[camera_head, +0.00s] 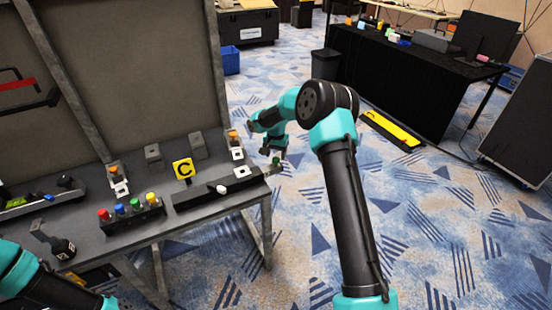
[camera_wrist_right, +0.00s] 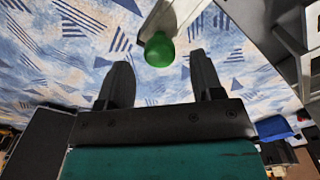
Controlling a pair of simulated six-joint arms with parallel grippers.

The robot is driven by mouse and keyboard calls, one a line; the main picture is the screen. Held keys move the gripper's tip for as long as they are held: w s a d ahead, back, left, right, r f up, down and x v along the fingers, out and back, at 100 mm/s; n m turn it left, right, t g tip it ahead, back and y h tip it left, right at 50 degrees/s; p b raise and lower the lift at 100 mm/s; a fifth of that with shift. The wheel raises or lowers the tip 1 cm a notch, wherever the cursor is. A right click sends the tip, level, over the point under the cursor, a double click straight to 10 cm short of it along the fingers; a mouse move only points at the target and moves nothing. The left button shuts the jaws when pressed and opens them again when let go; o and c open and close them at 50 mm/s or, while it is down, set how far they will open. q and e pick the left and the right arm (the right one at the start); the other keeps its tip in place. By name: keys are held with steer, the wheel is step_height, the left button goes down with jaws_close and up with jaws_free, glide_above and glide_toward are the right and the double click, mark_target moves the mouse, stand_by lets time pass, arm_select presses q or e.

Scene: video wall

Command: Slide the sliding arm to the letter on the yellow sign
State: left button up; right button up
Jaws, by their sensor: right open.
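The yellow sign (camera_head: 184,169) with a black letter C stands upright at the back of the workbench. In front of it lies a long black rail (camera_head: 205,194) with a white oval piece (camera_head: 222,189) on it. A green knob (camera_head: 276,160) sits at the right end of a pale bar by the bench's right edge; the knob (camera_wrist_right: 159,50) also shows in the wrist view. My right gripper (camera_head: 277,151) is close to this knob. In the wrist view my right gripper (camera_wrist_right: 160,60) is open, with the knob seen between its fingertips; contact cannot be told. My left gripper is out of view.
A block with several coloured buttons (camera_head: 132,212) stands left of the rail. An upright grey panel (camera_head: 130,70) rises behind the bench.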

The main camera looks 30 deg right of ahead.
steer(key=shift+f, duration=1.25)
steer(key=shift+c, duration=0.3)
jaws_close()
